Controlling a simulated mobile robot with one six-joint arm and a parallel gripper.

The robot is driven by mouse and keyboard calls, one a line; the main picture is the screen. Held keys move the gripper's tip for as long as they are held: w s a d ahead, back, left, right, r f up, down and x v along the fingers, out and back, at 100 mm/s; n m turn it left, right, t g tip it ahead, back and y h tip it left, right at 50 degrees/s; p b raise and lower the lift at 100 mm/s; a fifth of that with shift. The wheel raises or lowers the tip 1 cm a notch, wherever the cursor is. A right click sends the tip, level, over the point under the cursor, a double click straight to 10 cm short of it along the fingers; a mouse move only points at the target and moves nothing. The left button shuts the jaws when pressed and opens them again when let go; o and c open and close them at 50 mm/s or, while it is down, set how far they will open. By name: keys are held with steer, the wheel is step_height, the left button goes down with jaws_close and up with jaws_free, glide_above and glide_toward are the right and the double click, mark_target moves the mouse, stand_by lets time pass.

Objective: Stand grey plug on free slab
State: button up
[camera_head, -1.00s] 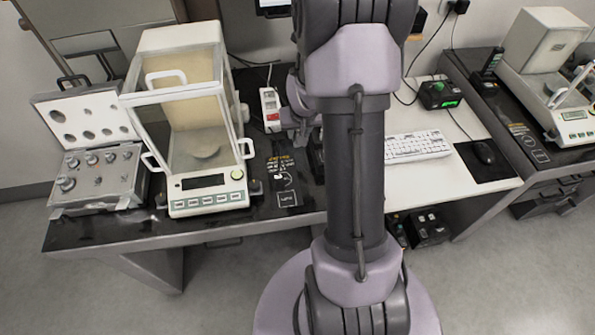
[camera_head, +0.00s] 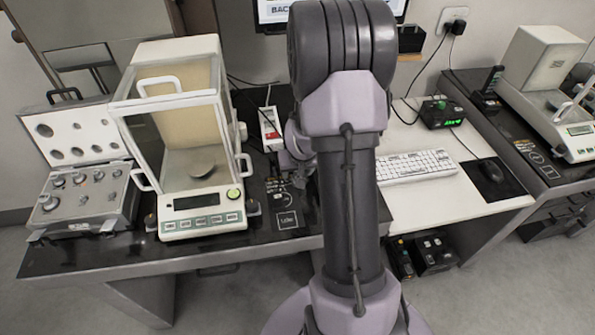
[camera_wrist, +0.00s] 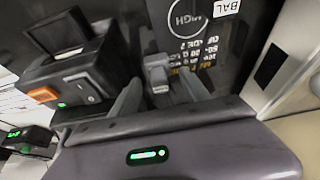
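A small grey block-like piece (camera_wrist: 158,74), which may be the grey plug, shows between the fingers in the wrist view, over the dark printed table top. My gripper (camera_wrist: 162,88) has its two fingers apart, one on each side of this piece, with dark gaps visible. I cannot tell whether they touch it. In the head view my gripper (camera_head: 297,178) is low over the dark table top, right of the balance, partly hidden by my arm. The dark slab top (camera_head: 95,250) carries the balance; I cannot tell which slab is the free one.
A glass-doored balance (camera_head: 195,222) and an open weight case (camera_head: 85,200) stand left. A power strip (camera_head: 269,128) lies behind my gripper. A keyboard (camera_head: 416,165) and mouse (camera_head: 491,170) are right. Another balance (camera_head: 550,110) stands far right.

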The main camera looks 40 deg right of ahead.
steer(key=p+v, duration=0.6)
steer(key=v, duration=0.6)
steer(key=s+a+r+n+t+y, duration=0.1)
steer(key=a+r+t+y, duration=0.1)
steer(key=a+r, duration=1.35)
steer(key=s+a+r+n+y+b, duration=0.1)
steer(key=s+a+r+y+b, duration=0.1)
steer(key=s+a, duration=1)
steer(key=shift+s+a+r, duration=0.4)
steer(key=shift+a, duration=0.2)
